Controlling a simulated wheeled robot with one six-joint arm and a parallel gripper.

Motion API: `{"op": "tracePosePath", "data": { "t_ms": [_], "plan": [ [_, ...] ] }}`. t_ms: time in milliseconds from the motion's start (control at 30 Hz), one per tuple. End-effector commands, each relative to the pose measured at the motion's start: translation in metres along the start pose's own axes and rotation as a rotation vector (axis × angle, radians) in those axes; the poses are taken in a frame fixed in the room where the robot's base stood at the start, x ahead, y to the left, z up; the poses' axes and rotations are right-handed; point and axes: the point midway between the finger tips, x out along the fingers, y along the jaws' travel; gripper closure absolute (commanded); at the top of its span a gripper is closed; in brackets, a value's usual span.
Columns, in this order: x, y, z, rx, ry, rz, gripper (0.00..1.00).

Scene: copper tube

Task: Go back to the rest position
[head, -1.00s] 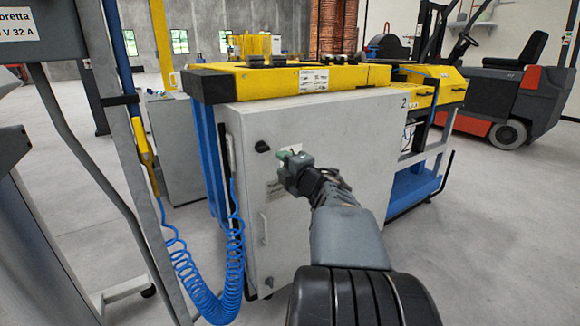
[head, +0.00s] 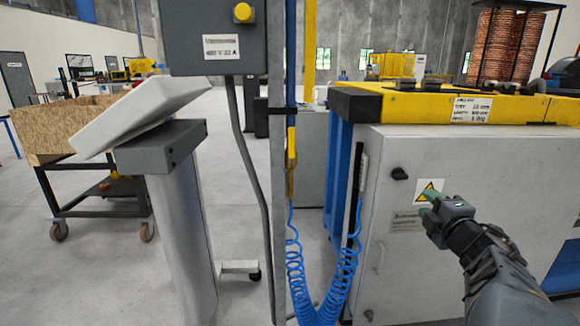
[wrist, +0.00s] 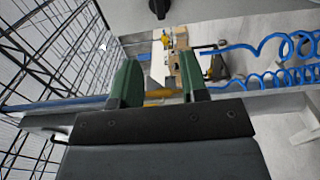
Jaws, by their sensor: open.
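My gripper (head: 428,207) is at the right of the head view, in front of the grey cabinet (head: 395,262) of a machine with a yellow top. It is raised and points away from me. In the wrist view my gripper (wrist: 160,82) shows two green fingers spread apart with nothing between them. The fingers appear clear of the cabinet, though the exact gap cannot be told.
A blue coiled hose (head: 318,290) hangs beside the cabinet. A grey control box (head: 212,40) with a yellow button stands on a post. A grey pedestal (head: 178,215) and a wooden crate on a cart (head: 50,128) stand left. Open floor lies between.

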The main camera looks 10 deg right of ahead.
Motion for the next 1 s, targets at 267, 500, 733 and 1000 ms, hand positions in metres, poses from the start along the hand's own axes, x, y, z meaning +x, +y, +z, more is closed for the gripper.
{"op": "tracePosePath", "data": {
  "t_ms": [267,500,733,1000],
  "plan": [
    [0.012,0.062,-0.027,0.314,-0.194,-0.059,0.60],
    [-0.015,0.082,-0.094,0.829,-0.470,-0.344,0.60],
    [-0.080,0.078,-0.174,1.149,-0.688,-0.733,0.60],
    [-0.138,0.078,-0.225,1.251,-0.831,-1.026,0.60]
  ]
}}
